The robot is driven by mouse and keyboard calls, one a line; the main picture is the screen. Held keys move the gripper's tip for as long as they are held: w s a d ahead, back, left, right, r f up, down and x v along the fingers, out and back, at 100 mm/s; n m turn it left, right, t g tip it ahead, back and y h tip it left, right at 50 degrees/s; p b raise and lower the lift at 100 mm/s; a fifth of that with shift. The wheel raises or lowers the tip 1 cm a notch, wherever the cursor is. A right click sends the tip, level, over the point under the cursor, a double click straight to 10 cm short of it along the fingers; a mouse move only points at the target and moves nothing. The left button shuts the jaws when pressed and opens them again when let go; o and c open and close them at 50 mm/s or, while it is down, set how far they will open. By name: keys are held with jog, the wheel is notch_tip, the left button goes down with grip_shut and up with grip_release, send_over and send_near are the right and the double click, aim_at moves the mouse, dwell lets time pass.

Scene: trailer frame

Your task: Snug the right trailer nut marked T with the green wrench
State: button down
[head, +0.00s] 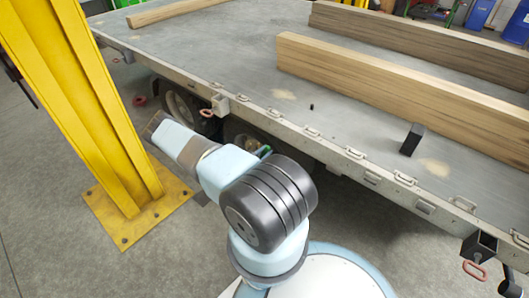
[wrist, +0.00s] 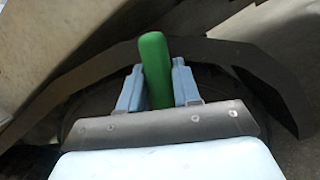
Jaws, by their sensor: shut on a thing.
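The green wrench (wrist: 155,62) shows in the wrist view as a rounded green handle standing between the two pale blue fingers of my gripper (wrist: 158,84). My gripper is shut on this handle. The wrench's head is not visible. In the head view, a small green bit (head: 264,151) shows beside my arm's dark joint, near the trailer's side; most of the wrench and my fingers are hidden there by my arm. The trailer (head: 210,50) has a grey deck and a pale side rail. I cannot make out the nut marked T in either view.
A yellow post (head: 90,90) on a bolted base plate stands at the left. Wheels (head: 180,103) sit under the deck edge. Timber beams (head: 400,85) and a small black block (head: 411,139) lie on the deck. A dark curved edge (wrist: 275,80) passes behind the wrench. Grey floor is open at lower left.

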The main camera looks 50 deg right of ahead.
jog(key=shift+s+d+f+m+g, duration=0.1)
jog(key=shift+s+f+m, duration=0.25)
jog(key=shift+s, duration=0.15)
jog(key=shift+s+f+m+g, duration=0.1)
jog(key=shift+s+f+m, duration=0.1)
jog(key=shift+s+m, duration=0.3)
jog(key=shift+s+d+f+m+g, duration=0.1)
jog(key=shift+s+f+m, duration=0.2)
jog(key=shift+s, duration=0.25)
jog(key=shift+s+f+m+g+y, duration=0.2)
jog(key=shift+s+f+m, duration=0.35)
jog(key=shift+s, duration=0.2)
jog(key=shift+s+f+m+g+y, duration=0.1)
jog(key=shift+s+f+m+g, duration=0.1)
jog(key=shift+s+f+m, duration=0.4)
jog(key=shift+s+r, duration=0.1)
